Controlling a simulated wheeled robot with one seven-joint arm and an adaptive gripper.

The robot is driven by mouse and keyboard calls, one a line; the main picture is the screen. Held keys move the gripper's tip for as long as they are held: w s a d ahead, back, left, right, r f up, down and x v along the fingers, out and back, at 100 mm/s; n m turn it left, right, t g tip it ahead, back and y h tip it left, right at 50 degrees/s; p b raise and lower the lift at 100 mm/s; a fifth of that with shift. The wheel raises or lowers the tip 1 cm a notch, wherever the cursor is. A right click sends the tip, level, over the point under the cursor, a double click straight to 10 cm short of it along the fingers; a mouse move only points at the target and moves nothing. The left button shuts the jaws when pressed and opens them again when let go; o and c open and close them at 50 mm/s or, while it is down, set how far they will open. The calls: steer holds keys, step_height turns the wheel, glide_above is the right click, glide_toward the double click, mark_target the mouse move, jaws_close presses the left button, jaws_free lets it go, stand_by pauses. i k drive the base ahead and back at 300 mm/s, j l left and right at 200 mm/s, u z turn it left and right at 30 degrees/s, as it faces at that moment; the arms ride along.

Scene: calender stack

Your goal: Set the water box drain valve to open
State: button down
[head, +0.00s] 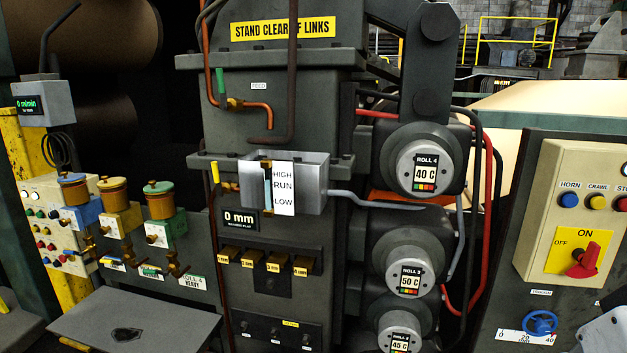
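The water box is most likely the silver box (314,180) at mid-height on the dark machine, with a white HIGH, RUN, LOW plate on its front. A small brass valve (229,187) sits at its left side, with a yellow lever (214,172) standing upright. No drain label is readable there. Above, a second brass valve (235,104) with an upright green lever (220,81) joins a copper pipe near a FEED label (259,86). My gripper is not in view.
Roll ends (425,170) and red and grey hoses project at right. A control panel (577,215) with a red switch stands far right.

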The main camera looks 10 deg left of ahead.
mark_target(218, 192)
steer(key=j+u, duration=0.25)
steer(key=j, duration=0.65)
steer(key=i+j+u, duration=0.1)
steer(key=j+u, duration=0.15)
steer(key=j, duration=0.65)
